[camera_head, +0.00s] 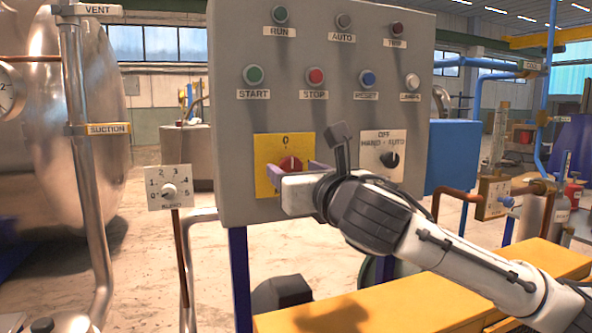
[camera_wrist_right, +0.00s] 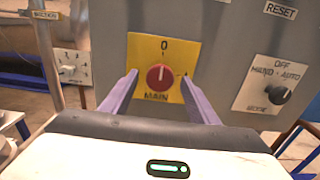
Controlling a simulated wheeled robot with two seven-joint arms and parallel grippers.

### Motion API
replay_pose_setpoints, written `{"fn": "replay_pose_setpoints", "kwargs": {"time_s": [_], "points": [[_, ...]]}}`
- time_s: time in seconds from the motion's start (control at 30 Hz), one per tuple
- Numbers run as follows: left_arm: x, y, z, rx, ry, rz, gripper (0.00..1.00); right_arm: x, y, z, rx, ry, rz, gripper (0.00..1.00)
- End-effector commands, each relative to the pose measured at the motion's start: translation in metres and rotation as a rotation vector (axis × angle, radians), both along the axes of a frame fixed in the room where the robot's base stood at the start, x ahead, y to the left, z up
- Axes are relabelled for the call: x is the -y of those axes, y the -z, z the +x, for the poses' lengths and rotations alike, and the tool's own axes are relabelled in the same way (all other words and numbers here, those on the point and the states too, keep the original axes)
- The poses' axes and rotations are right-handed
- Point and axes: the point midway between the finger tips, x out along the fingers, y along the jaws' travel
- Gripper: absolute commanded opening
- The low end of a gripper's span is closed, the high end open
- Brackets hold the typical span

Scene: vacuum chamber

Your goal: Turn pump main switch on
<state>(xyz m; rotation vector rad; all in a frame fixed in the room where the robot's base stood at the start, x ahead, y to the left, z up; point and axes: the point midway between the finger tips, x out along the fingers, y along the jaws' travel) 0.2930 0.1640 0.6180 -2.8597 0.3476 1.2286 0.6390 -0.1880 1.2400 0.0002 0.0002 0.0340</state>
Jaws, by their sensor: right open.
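The pump main switch is a red knob (camera_wrist_right: 160,77) on a yellow plate (camera_wrist_right: 140,52) marked 0 and MAIN. Its white mark points up toward the 0. In the head view the red knob (camera_head: 291,163) shows low on the left of the grey panel, partly hidden by my right gripper (camera_head: 290,172). The right gripper (camera_wrist_right: 160,80) is open, with one purple finger to each side of the knob. The wrist view shows a gap between each finger and the knob. I cannot tell how far the fingertips are from the plate. My left gripper is not in view.
The grey panel (camera_head: 228,110) also carries a black HAND/AUTO selector (camera_head: 389,159) right of the gripper, plus buttons and lamps above. A small dial plate (camera_head: 168,188) stands left of the panel, near a metal tank (camera_head: 60,130). A yellow beam (camera_head: 330,318) runs below my right arm.

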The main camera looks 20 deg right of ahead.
Motion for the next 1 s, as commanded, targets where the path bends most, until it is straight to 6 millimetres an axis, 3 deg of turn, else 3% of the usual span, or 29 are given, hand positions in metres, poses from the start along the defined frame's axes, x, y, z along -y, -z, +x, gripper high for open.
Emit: {"fn": "replay_pose_setpoints", "kwargs": {"time_s": [0.27, 0.53, 1.0], "points": [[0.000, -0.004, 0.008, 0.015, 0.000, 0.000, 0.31, 0.000, 0.000, 0.002, 0.000, 0.000, 0.000, 0.55], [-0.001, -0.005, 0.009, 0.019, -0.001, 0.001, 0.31, 0.000, 0.000, 0.002, 0.000, 0.000, 0.000, 0.13], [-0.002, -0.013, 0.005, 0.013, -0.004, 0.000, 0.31, 0.000, -0.001, 0.002, -0.006, -0.001, 0.119, 0.13]]}}
